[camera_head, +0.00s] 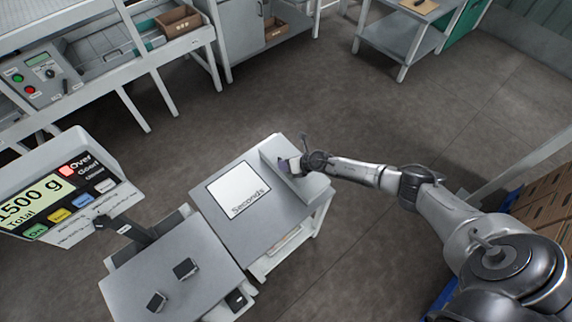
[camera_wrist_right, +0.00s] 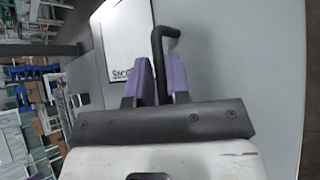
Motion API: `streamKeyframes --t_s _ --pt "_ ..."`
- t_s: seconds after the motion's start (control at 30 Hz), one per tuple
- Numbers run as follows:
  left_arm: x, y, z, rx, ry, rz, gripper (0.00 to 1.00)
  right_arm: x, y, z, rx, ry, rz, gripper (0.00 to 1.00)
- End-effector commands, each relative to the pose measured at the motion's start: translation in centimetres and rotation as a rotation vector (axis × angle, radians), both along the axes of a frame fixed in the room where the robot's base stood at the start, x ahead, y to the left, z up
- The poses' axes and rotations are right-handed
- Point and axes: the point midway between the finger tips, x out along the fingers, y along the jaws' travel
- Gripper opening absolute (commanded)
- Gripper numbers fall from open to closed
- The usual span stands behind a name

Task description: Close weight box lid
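The weight box is not clearly marked in the head view. A grey slab-like panel (camera_head: 288,184), possibly its lid, stands at the right end of the grey table. My right gripper (camera_head: 284,165) is at the panel's upper part. In the right wrist view, the two purple finger pads of my right gripper (camera_wrist_right: 159,82) are close together, one on each side of a black bent bar (camera_wrist_right: 157,45), which looks like a handle. I cannot tell whether they press on it. The bar's lower end is hidden behind the gripper body. My left gripper is out of view.
The grey table (camera_head: 262,232) carries a white "Seconds" sheet (camera_head: 238,190). A scale display (camera_head: 52,200) reading 1500 g stands at the left, beside a grey platform (camera_head: 205,285) with two small dark blocks. Workbenches line the back. Brown cartons (camera_head: 545,200) are at the right. The floor between is open.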

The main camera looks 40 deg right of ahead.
Motion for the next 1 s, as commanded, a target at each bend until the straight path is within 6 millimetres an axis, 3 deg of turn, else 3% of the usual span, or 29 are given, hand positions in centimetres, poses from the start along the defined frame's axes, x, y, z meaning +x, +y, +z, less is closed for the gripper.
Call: streamKeyframes --t_s 0.27,0.7,1.0 --pt "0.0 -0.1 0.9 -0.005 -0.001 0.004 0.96 -1.2 -0.8 1.0 -0.006 0.003 -0.001 0.21" --pt "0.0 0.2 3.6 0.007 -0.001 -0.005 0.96 -7.3 -3.7 5.9 -0.002 0.004 0.0 0.21" --pt "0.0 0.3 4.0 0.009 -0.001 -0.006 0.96 -9.6 -4.8 7.8 0.0 0.002 -0.001 0.21"
